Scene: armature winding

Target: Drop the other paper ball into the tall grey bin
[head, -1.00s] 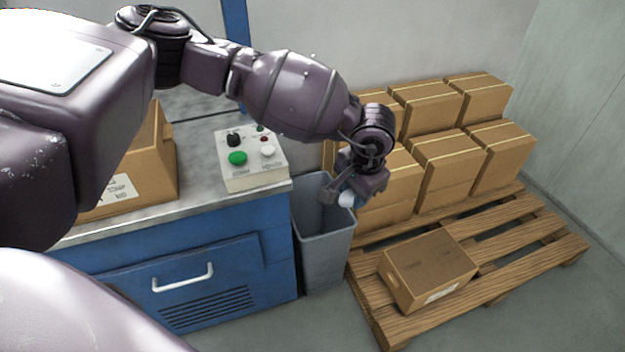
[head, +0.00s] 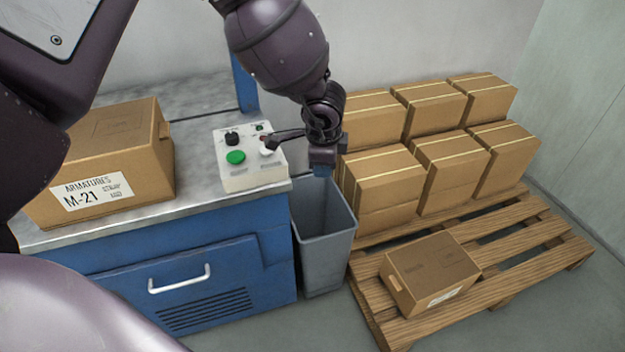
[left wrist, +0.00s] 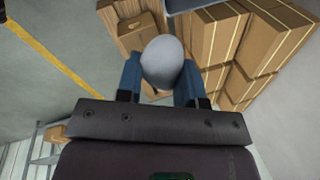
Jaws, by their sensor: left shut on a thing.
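The tall grey bin (head: 324,262) stands on the floor between the blue bench and the pallet, its mouth open upward. My left gripper (head: 322,171) is above the bin's back rim in the head view, fingers pointing down. In the left wrist view it is shut on a pale grey-white paper ball (left wrist: 162,62), held between the two blue fingers. The ball is hidden in the head view. The inside bottom of the bin cannot be seen. My right gripper is not in view.
A control box (head: 248,165) with a green button and knobs sits on the bench (head: 205,190) close left of my gripper. A carton (head: 110,165) stands further left. Stacked cartons (head: 385,185) and a single carton (head: 430,272) rest on the wooden pallet (head: 520,270) at right.

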